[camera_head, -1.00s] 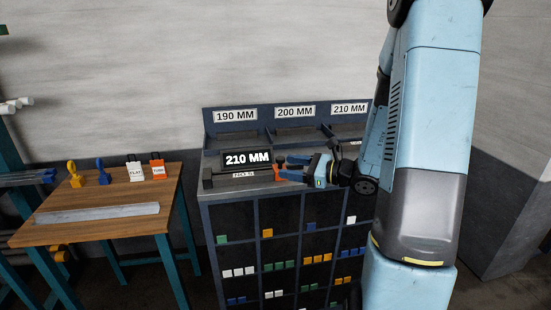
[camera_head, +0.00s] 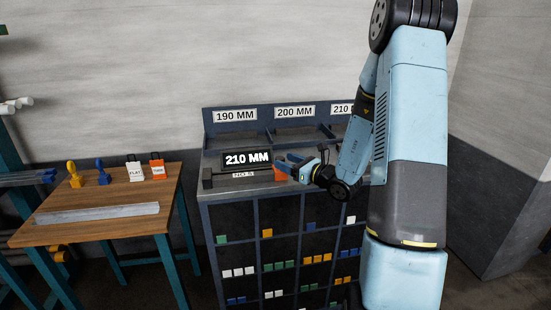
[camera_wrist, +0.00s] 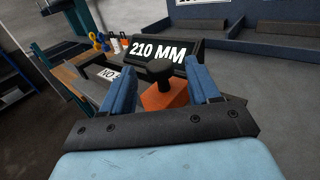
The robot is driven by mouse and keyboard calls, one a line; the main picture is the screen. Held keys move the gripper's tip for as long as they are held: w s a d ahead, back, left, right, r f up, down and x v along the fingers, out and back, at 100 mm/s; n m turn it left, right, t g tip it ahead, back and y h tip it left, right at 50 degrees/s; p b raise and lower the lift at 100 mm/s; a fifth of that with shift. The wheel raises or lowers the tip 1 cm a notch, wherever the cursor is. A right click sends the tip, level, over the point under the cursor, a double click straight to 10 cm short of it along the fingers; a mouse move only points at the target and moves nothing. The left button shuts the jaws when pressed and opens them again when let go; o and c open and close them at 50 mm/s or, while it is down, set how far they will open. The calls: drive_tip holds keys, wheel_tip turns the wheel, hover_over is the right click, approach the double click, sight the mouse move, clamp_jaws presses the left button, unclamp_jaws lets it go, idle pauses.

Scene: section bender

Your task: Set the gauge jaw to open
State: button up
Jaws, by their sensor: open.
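The gauge stands on top of the dark cabinet. Its display (camera_head: 247,158) reads 210 MM, and it also shows in the wrist view (camera_wrist: 157,48). The orange gauge jaw (camera_head: 280,173) is at the right end of the gauge. In the wrist view the orange jaw block (camera_wrist: 164,95) carries a black knob (camera_wrist: 160,71) on top. My gripper (camera_head: 282,163) is at the jaw, reaching in from the right. In the wrist view my gripper (camera_wrist: 163,88) is open, with one blue finger on each side of the jaw and knob. Whether the fingers touch it I cannot tell.
A label (camera_head: 244,175) beginning "NO" sits under the display, partly hidden in the wrist view. Trays marked 190, 200 and 210 MM (camera_head: 295,134) stand behind. A wooden table (camera_head: 130,230) at left holds a metal bar (camera_head: 97,213), two stamps and two tags.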

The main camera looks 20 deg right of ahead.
drive_tip(key=shift+x, duration=2.75)
clamp_jaws()
